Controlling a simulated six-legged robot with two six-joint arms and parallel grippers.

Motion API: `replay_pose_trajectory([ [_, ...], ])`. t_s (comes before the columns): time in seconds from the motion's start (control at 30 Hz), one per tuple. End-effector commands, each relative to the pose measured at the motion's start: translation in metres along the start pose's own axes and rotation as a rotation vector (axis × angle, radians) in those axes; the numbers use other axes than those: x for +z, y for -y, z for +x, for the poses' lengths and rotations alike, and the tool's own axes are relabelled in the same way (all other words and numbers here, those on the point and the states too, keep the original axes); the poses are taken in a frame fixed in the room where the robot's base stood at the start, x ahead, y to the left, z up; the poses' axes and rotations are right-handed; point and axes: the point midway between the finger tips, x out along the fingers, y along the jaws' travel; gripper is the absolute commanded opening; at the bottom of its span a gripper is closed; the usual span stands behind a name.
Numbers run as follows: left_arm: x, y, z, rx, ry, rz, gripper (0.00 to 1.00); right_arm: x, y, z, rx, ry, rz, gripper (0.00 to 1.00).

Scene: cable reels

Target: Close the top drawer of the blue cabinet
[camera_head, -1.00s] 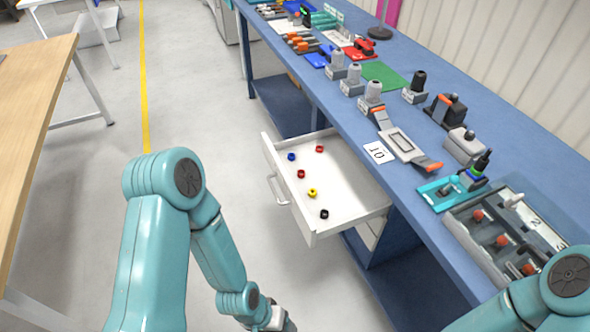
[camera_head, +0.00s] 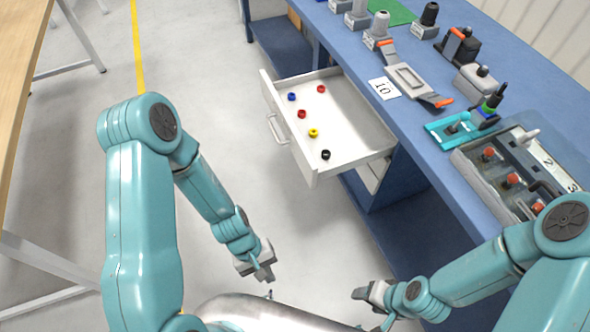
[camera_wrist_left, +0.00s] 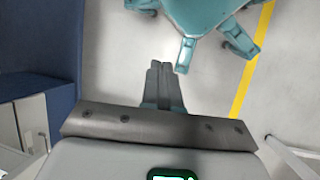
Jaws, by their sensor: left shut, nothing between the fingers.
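The top drawer (camera_head: 365,137) of the blue cabinet (camera_head: 405,185) is white and stands pulled out in the head view. Its front panel with a handle (camera_head: 278,128) faces left. Several small red, blue, yellow and black rings lie inside it. My left gripper (camera_head: 264,275) is shut and empty, below and left of the drawer front, apart from it. Its closed fingers (camera_wrist_left: 158,82) show in the left wrist view, with part of the blue cabinet (camera_wrist_left: 40,40) at the left. My right gripper (camera_head: 368,300) is low in front of the cabinet; its finger gap is unclear.
The blue worktop holds a number card (camera_head: 384,88), a teal tray (camera_head: 450,130) and a grey box with red knobs (camera_head: 490,158). A wooden table (camera_head: 18,70) stands at the left. The floor between table and drawer is clear, with a yellow line (camera_head: 137,45).

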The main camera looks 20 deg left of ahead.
Motion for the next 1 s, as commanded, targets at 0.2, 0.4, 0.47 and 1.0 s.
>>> replay_pose_trajectory([
  [0.2, -0.080, -0.032, 0.036, 0.420, 0.416, -0.733, 0.00, -0.002, -0.039, 0.108, 0.000, 0.001, 0.000, 0.60],
  [0.4, -0.180, -0.055, -0.034, 0.988, 0.665, -1.000, 0.00, -0.003, -0.056, 0.156, 0.000, 0.001, 0.000, 0.60],
  [0.47, -0.199, -0.053, -0.054, 1.107, 0.700, -1.017, 0.00, -0.003, -0.058, 0.162, 0.000, 0.001, 0.000, 0.60],
  [1.0, -0.222, -0.117, -0.072, 1.253, 0.745, -1.016, 0.00, -0.003, -0.059, 0.164, 0.000, 0.000, 0.000, 0.60],
])
